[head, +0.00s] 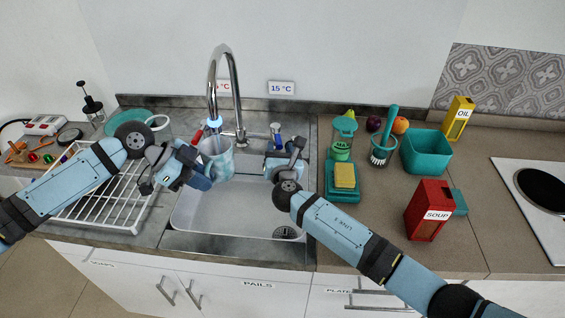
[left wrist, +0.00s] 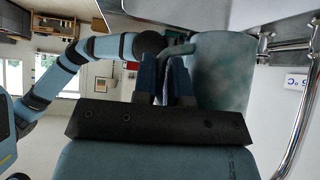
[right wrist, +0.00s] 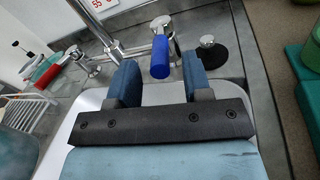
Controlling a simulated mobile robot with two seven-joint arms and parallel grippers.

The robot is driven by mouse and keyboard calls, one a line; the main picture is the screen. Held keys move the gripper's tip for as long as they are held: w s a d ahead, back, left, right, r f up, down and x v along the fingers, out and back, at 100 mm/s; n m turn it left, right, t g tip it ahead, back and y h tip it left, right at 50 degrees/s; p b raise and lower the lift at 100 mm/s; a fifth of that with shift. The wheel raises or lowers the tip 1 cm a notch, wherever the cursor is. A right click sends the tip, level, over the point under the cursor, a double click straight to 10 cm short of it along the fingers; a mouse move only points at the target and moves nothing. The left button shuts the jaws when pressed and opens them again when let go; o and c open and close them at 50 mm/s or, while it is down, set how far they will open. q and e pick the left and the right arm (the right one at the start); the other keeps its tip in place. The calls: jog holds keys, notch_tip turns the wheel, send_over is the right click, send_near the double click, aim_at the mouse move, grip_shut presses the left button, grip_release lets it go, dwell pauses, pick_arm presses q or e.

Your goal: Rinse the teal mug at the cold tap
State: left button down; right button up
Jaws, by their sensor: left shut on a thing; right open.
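The teal mug (head: 218,160) has a mottled, patchy surface and is held roughly upright below the tap spout (head: 212,112), over the sink. My left gripper (head: 198,172) is shut on the mug's handle; the left wrist view shows the fingers (left wrist: 165,80) at the handle beside the mug body (left wrist: 222,72). The cold tap's blue lever (head: 276,132) is under the 15 °C label (head: 281,88). My right gripper (head: 283,150) is open just in front of it. In the right wrist view the blue lever (right wrist: 160,60) appears between the fingers' line, beyond the tips. I see no clear water stream.
The red lever (head: 206,128) is close to the mug's left. A white dish rack (head: 100,195) is left of the sink.

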jog(key=s+d, duration=0.2)
jog(key=s, duration=0.8)
jog(key=shift+s, duration=0.4)
